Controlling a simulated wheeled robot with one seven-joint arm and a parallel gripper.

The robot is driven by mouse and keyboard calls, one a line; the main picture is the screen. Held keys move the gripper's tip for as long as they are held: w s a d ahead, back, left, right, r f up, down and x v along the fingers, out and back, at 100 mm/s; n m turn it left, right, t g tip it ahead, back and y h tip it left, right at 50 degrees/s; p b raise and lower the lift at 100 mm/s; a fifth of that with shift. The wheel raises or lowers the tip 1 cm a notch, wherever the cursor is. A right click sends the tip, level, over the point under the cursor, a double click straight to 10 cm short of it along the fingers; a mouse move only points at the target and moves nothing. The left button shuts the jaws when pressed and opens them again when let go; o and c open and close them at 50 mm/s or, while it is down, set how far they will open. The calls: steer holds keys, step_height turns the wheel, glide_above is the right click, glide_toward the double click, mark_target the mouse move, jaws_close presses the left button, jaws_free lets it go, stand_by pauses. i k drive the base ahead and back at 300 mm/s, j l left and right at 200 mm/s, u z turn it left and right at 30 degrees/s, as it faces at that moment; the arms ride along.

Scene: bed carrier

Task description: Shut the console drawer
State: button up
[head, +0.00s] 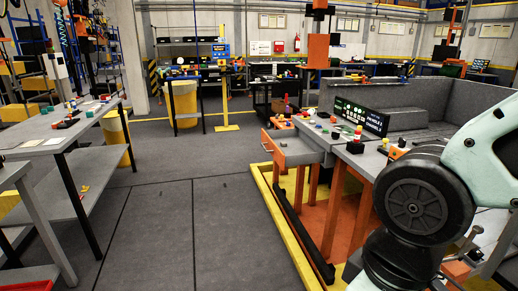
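The console (398,143) is a grey workstation with a black panel of green displays (358,117), at the right in the head view. A grey drawer-like part (300,147) sticks out from its left side, with an orange piece (272,148) at its outer end that looks like a handle. It appears pulled out; its depth is too small to judge. My arm covers the near right of the console. My gripper is not in view, so its state and its distance from the drawer do not show.
Below the console are orange legs and a yellow-edged platform with a black rail (303,232). Small coloured items lie on the console top. Grey tables (66,128) with small parts stand at the left. The grey floor (180,200) between is clear.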

mark_target(300, 150)
steer(key=i+j, duration=0.8)
steer(key=i+l+u, duration=0.1)
steer(key=i+u, duration=0.25)
steer(key=i, duration=0.55)
